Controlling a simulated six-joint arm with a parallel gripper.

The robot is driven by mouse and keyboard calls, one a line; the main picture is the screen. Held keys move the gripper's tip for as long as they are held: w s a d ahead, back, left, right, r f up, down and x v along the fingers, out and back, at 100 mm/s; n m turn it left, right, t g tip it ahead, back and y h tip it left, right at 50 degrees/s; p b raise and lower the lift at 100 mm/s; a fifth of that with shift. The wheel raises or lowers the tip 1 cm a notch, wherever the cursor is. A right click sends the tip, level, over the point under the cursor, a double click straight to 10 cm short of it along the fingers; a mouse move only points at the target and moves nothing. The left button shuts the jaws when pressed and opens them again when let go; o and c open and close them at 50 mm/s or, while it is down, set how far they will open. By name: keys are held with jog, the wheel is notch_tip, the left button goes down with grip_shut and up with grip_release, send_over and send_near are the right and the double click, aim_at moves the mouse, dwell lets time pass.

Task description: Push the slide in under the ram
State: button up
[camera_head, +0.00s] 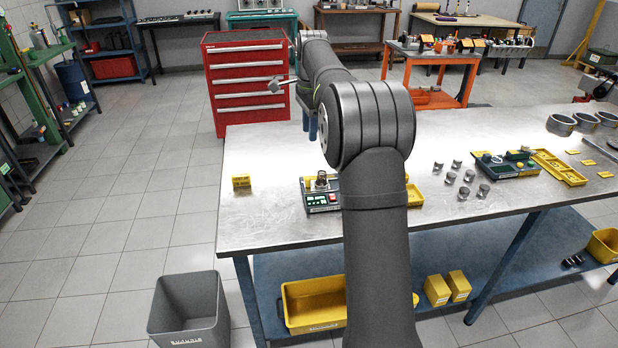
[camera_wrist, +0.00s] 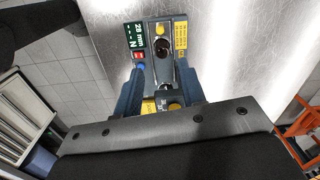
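The press device (camera_head: 321,200) stands on the metal bench, partly behind my arm in the head view. It has a green display panel (camera_wrist: 136,38), a red button and a blue button. A yellow knob (camera_wrist: 173,106) is nearer my wrist. My gripper (camera_wrist: 161,82) is open, its blue fingers either side of the device's grey middle. Contact cannot be told. Slide and ram are not clearly distinguishable.
A small yellow block (camera_head: 241,181) stands left on the bench (camera_head: 262,215). Several pistons (camera_head: 464,192), a green-topped fixture (camera_head: 508,165) and a yellow tray (camera_head: 558,169) lie to the right.

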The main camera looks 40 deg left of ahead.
send_near(308, 178)
jog(key=f, duration=1)
jog(key=shift+a, duration=0.2)
grip_shut()
